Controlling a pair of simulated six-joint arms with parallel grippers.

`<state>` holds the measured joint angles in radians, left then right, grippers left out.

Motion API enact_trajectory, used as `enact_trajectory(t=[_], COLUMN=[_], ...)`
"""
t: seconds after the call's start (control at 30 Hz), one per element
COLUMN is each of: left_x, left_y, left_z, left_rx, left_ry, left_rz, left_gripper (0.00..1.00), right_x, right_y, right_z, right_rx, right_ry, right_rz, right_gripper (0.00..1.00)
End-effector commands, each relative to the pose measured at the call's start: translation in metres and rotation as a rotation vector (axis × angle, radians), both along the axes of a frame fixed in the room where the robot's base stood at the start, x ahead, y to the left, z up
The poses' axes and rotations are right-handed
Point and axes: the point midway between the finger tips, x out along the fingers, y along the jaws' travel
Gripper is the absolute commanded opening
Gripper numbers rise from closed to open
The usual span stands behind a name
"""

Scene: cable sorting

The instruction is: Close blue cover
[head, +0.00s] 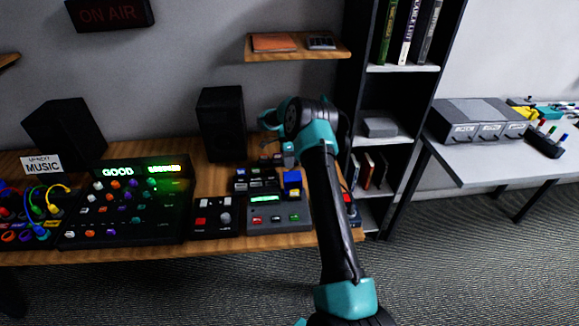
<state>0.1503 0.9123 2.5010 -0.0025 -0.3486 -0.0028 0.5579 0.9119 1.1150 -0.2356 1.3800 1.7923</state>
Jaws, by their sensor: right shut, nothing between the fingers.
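The blue cover (292,177) is at the back right of a grey console (265,226) with a lit green display. It stands up above the console top, with a small yellow patch at its base. My right arm reaches in from the bottom and bends over behind the console. My right gripper (289,158) is shut and empty, just above and behind the blue cover. It is small and partly hidden by my arm, so I cannot tell whether it touches the cover. My left gripper is not in view.
A mixer with colored knobs (122,207) and a small panel with red and white buttons (213,217) stand left of the console. A black speaker (221,124) stands behind. A dark bookshelf (388,70) is to the right. Free space lies in front of the desk.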

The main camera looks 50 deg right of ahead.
Motion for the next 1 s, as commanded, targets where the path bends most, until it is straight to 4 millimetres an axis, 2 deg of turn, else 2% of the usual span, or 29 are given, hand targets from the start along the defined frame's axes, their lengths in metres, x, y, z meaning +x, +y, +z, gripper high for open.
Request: enact_trajectory(t=[0.2,0.4,0.77,1.0], left_x=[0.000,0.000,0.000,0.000], left_y=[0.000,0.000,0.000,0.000], left_z=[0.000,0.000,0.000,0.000], left_rx=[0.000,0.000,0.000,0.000], left_ry=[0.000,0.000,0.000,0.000], left_rz=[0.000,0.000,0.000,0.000], left_gripper=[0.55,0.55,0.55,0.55], right_x=[-0.013,-0.016,-0.015,-0.003], right_y=[0.010,0.013,0.014,0.028], right_z=[0.003,0.004,0.004,0.007], right_rx=[0.001,0.000,-0.001,-0.019], right_ry=[0.001,0.000,-0.002,-0.022], right_rz=[0.001,0.001,0.002,0.026], right_gripper=[0.00,0.00,0.00,0.00])
